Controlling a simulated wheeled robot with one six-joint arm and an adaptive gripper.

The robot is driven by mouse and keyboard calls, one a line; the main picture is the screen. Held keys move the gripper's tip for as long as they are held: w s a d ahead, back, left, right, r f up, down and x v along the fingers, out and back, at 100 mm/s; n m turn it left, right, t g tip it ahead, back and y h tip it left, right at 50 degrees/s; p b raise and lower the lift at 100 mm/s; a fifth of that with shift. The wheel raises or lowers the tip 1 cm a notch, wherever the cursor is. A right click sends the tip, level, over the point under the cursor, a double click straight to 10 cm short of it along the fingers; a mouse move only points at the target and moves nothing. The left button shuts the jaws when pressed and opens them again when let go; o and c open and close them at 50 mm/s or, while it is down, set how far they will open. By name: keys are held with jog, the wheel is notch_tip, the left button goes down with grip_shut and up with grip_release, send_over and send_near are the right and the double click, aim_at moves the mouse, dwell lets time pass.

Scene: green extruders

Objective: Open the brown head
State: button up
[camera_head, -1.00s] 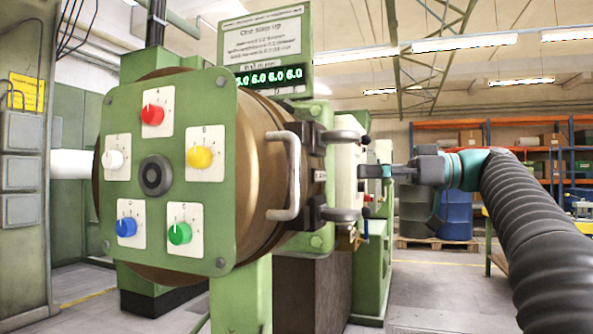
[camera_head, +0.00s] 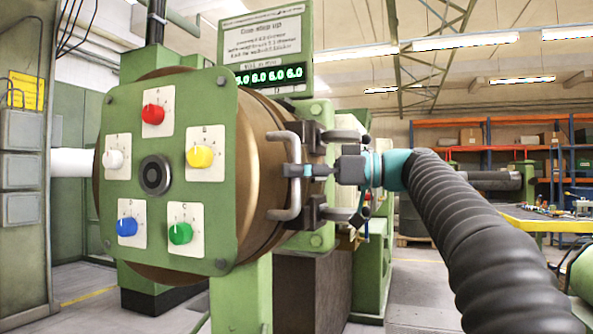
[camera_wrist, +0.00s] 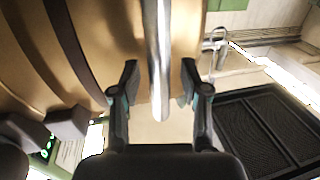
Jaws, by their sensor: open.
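The brown head (camera_head: 262,150) is a large bronze-brown drum behind a green square plate (camera_head: 216,116) with coloured knobs. A grey C-shaped handle (camera_head: 292,203) stands out from its right side. My gripper (camera_head: 291,171) is at the middle of this handle in the head view. In the wrist view, the handle's bar (camera_wrist: 158,62) runs between the two open fingers of my gripper (camera_wrist: 157,88), with a gap on each side. The brown surface (camera_wrist: 112,25) lies behind the bar. The exact depth of the fingers around the bar is hard to tell.
Dark hinge or latch blocks (camera_head: 312,212) sit right of the handle. A display panel (camera_head: 264,50) stands above the head. A grey cabinet (camera_head: 22,160) stands at the left. A workbench (camera_head: 550,220) is at the right. Floor is free in front.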

jog(key=shift+a, duration=0.2)
jog(key=shift+c, duration=0.2)
grip_shut()
